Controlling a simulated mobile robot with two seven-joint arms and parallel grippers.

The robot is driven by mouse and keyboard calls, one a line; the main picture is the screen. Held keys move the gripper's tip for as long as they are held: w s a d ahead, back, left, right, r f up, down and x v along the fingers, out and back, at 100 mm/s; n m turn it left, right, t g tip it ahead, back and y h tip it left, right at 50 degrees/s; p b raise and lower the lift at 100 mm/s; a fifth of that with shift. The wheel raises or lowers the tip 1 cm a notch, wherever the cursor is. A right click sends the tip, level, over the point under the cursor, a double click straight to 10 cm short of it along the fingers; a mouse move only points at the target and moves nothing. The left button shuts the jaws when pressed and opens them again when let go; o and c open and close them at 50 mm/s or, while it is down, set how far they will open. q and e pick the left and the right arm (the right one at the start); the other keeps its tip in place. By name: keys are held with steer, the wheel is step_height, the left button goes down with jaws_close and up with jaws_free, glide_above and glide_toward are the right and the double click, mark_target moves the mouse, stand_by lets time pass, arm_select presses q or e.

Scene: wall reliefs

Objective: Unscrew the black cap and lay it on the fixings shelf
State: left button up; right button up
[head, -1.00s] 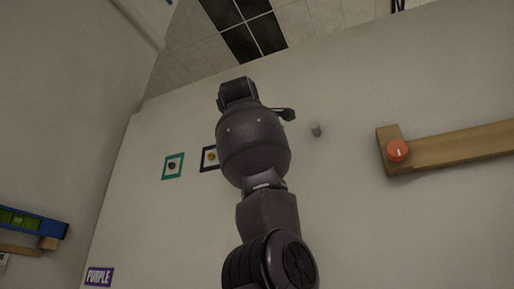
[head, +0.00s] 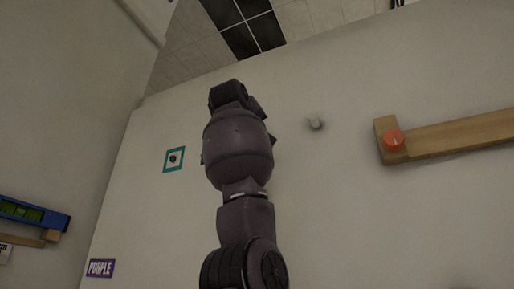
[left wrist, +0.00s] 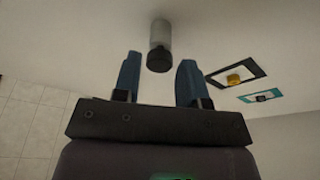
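In the left wrist view a round black cap (left wrist: 159,60) sits on the end of a pale grey stub (left wrist: 161,32) on the wall. My left gripper (left wrist: 160,60) is open, one blue finger to each side of the cap in the picture. Visible gaps separate both fingers from it; I cannot tell how far the tips reach along it. In the head view my arm hides this gripper. A small grey stub (head: 315,123) shows right of the arm; no black cap is clear on it. No shelf is labelled as the fixings shelf. My right gripper is out of view.
A wooden ledge (head: 455,138) with an orange knob (head: 393,140) is at right. A teal frame (head: 173,159) hangs left of my arm. A black frame with a yellow knob (left wrist: 234,78) shows in the wrist view. A blue holder (head: 35,215) and purple sign (head: 100,268) are at left.

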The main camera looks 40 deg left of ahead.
arm_select(q)
steer(key=m+h, duration=0.1)
steer(key=m, duration=0.2)
steer(key=m+t+h, duration=0.1)
steer(key=m, duration=0.3)
steer(key=c, duration=0.6)
steer(key=shift+n+g+y+p, duration=0.25)
steer(key=shift+n+y, duration=0.25)
steer(key=shift+n, duration=1.05)
steer(key=shift+n+g+y+p, duration=0.25)
steer(key=shift+n+y, duration=0.25)
steer(key=shift+n, duration=1.05)
